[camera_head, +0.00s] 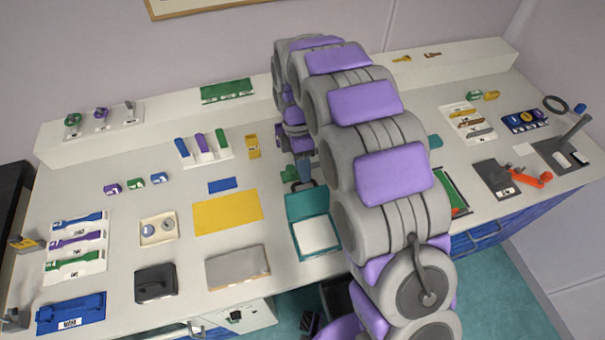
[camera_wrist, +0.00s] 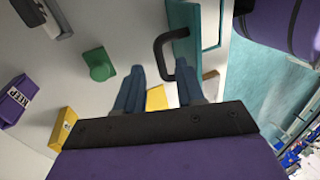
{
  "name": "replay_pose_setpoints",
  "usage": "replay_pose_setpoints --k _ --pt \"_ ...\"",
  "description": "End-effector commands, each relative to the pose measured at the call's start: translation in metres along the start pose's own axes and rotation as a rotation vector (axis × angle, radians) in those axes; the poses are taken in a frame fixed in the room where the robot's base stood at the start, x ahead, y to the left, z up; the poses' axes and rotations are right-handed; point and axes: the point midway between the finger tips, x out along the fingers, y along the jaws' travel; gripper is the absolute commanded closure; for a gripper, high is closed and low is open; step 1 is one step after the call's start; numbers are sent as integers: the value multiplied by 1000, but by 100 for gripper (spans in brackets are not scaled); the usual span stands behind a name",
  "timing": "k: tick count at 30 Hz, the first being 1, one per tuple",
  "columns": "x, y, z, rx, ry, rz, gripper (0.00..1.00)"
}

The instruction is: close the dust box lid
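A teal box with a pale inside (camera_head: 318,236) stands near the table's front edge, right of centre; I take it for the dust box. Its teal lid (camera_head: 308,204) appears raised at the back edge. In the wrist view the teal lid (camera_wrist: 185,45) carries a black bar handle (camera_wrist: 160,48). My gripper (camera_wrist: 160,75) is open, with its two blue-grey fingers apart and the handle just beyond the fingertips. No contact is visible. In the head view my gripper (camera_head: 303,184) is just behind the lid, partly hidden by my arm.
A green knobbed piece (camera_wrist: 99,65) lies left of my fingers in the wrist view. A yellow mat (camera_head: 228,212) and a grey plate (camera_head: 238,268) lie left of the box. A dark handled box (camera_head: 155,284) stands farther left. My arm covers the table right of the box.

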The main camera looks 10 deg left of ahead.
Motion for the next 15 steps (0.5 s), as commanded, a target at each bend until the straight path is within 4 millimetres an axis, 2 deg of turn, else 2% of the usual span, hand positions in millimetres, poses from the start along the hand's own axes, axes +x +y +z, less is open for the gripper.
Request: replay_pose_setpoints --k 1,6,15 --pt "8 0 0 0 0 -2 62" --pt "20 0 0 0 -1 -2 62" --pt "22 0 0 0 -1 0 62"
